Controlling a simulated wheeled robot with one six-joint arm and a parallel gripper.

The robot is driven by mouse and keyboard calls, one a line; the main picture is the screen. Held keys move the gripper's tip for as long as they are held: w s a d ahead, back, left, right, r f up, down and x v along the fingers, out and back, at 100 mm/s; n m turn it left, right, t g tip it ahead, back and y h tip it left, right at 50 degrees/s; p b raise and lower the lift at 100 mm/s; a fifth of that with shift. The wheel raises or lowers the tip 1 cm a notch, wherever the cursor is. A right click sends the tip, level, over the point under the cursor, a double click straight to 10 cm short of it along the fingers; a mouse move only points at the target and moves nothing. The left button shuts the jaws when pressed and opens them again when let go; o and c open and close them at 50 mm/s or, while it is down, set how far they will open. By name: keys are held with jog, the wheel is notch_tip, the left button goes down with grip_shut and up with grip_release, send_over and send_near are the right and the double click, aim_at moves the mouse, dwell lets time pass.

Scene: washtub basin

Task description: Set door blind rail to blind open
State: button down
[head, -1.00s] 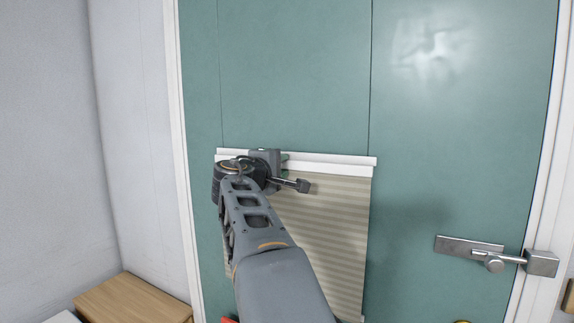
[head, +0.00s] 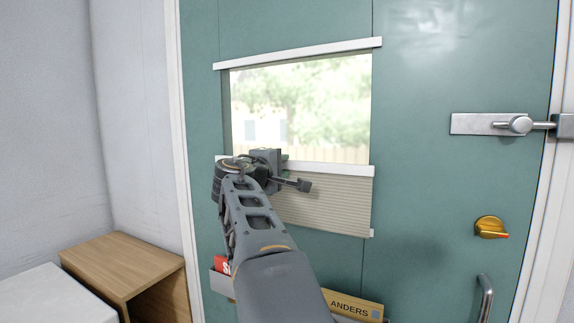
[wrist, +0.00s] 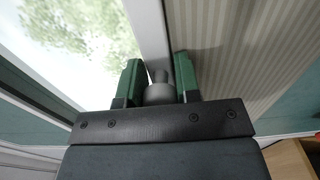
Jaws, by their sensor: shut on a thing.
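The door blind is a beige pleated panel (head: 335,208) in the lower part of the door window, below its white movable rail (head: 340,170). The window glass (head: 310,105) above that rail is uncovered up to the white top rail (head: 300,53). My gripper (head: 282,160) is at the left half of the movable rail, its fingertips mostly hidden by my arm in the head view. In the wrist view, its green finger pads (wrist: 158,82) are shut on a small grey knob (wrist: 159,93) at the white rail. The pleats (wrist: 235,45) lie to the right there.
A wooden cabinet (head: 125,262) stands at the lower left.

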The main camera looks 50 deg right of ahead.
aim_at(285, 214)
notch_tip(285, 214, down, 14)
jog(key=b, duration=1.1)
jog(key=shift+w, duration=0.1)
jog(key=c, duration=1.2)
grip_release()
jog(key=o, duration=0.4)
jog(key=shift+w+a, duration=0.15)
jog(key=shift+a, duration=0.05)
jog(key=shift+r, duration=0.1)
jog(key=shift+a, duration=0.15)
jog(key=v, duration=1.4)
jog(key=shift+r, duration=0.1)
